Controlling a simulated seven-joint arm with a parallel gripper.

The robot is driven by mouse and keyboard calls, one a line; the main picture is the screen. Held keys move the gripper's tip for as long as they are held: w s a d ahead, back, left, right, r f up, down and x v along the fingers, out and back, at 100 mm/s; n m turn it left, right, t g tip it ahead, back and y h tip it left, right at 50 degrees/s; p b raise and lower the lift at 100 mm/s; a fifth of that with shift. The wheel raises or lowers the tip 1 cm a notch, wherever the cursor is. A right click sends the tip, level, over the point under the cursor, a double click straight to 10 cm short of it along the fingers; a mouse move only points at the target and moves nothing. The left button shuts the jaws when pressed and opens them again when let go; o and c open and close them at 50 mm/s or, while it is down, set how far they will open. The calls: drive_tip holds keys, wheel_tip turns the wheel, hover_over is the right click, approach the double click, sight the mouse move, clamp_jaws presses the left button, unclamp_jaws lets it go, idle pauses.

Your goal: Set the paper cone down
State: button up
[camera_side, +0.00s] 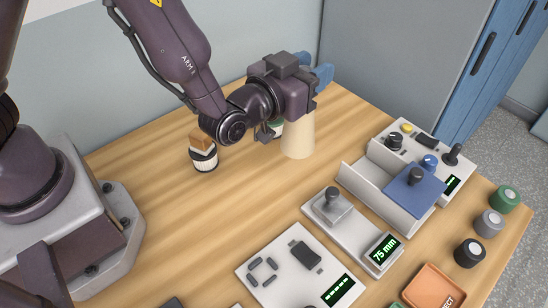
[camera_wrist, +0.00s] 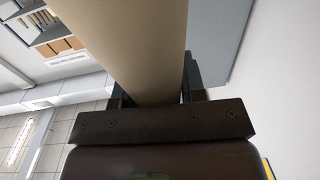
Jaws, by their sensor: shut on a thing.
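The paper cone (camera_side: 298,138) is a plain tan, tapered tube below my gripper (camera_side: 311,88) in the side view. It looks upright, with its wider end at the table. I cannot tell whether its base touches the wood or hangs just above it. In the wrist view the cone (camera_wrist: 125,40) runs up from between the fingers of my gripper (camera_wrist: 152,92), one finger on each side. My gripper is shut on the cone. The cone's upper part is hidden behind my wrist in the side view.
A white ribbed pot with a brown block (camera_side: 202,153) stands left of the cone. A green-topped item (camera_side: 276,127) is partly hidden just behind it. Consoles (camera_side: 345,215), an orange tray (camera_side: 433,290) and several spools (camera_side: 489,223) fill the right and front. Bare wood lies in front of the cone.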

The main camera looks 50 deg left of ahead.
drive_tip(key=m+h, duration=0.1)
drive_tip(key=h, duration=0.1)
hover_over(298, 134)
drive_tip(key=s+d, duration=0.1)
drive_tip(key=s, duration=0.1)
wheel_tip(298, 134, down, 2)
drive_tip(key=s+a, duration=0.1)
drive_tip(key=s, duration=0.1)
drive_tip(key=shift+y, duration=0.4)
drive_tip(key=shift+s+f, duration=0.15)
drive_tip(key=shift+f, duration=3.85)
drive_tip(key=o, duration=1.1)
drive_tip(key=shift+f, duration=0.15)
drive_tip(key=shift+s, duration=0.35)
drive_tip(key=s, duration=1.1)
drive_tip(key=shift+s, duration=0.15)
